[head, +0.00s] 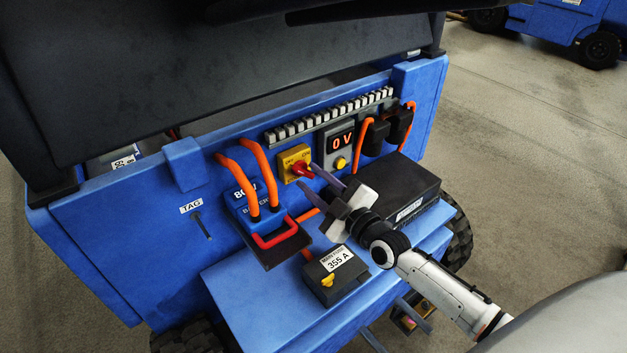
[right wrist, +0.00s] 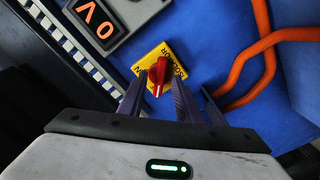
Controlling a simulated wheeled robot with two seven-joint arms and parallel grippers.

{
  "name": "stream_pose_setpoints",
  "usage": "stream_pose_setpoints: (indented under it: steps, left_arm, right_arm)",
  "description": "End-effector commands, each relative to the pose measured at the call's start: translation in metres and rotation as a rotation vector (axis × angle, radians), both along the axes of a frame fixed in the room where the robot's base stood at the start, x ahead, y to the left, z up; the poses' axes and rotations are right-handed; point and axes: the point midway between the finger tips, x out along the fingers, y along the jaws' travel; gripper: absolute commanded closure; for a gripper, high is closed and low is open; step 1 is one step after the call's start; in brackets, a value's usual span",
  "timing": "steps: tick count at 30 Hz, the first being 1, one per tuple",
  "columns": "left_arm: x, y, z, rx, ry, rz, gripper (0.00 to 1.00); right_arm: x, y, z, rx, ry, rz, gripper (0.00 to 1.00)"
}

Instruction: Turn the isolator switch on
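The isolator switch is a red knob (head: 301,170) on a yellow square plate (head: 290,155), set on the blue panel. In the right wrist view the knob (right wrist: 158,72) shows a white mark at its lower end, and the plate (right wrist: 147,66) has partly hidden lettering. The display (head: 341,143) beside it reads 0 V. My right gripper (head: 307,178) is open at the switch. In the right wrist view the purple fingers (right wrist: 157,84) stand apart with the knob near their tips. I cannot tell whether they touch it. My left gripper is not in view.
Orange cables loop from the blue battery connector (head: 252,203) with its red handle, left of the switch. A black box (head: 397,187) lies right, and a dark 355 A fuse box (head: 335,274) sits below. A raised dark cover (head: 190,65) hangs over the panel.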

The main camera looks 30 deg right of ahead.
Motion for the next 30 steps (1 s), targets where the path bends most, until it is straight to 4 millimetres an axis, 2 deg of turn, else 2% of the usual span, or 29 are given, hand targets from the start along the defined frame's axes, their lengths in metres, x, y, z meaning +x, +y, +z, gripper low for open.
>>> stream_pose_setpoints:
  steps: [1,6,7,20,30]
  left_arm:
    - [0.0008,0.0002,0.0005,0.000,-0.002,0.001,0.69]
    - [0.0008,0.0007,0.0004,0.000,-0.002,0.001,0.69]
    - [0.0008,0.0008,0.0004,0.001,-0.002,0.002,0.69]
    - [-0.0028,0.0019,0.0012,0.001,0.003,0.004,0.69]
    - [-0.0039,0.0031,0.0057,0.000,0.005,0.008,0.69]
  right_arm:
    - [-0.0002,0.0000,-0.0001,0.000,0.000,0.000,0.69]
    - [-0.0003,0.0000,0.0000,0.000,0.000,0.000,0.97]
    - [-0.0004,-0.0001,0.0000,0.000,0.000,0.000,1.00]
    - [-0.0005,0.0001,0.0004,0.067,0.010,0.001,1.00]
    - [-0.0004,-0.0003,0.0011,0.323,0.045,0.000,1.00]
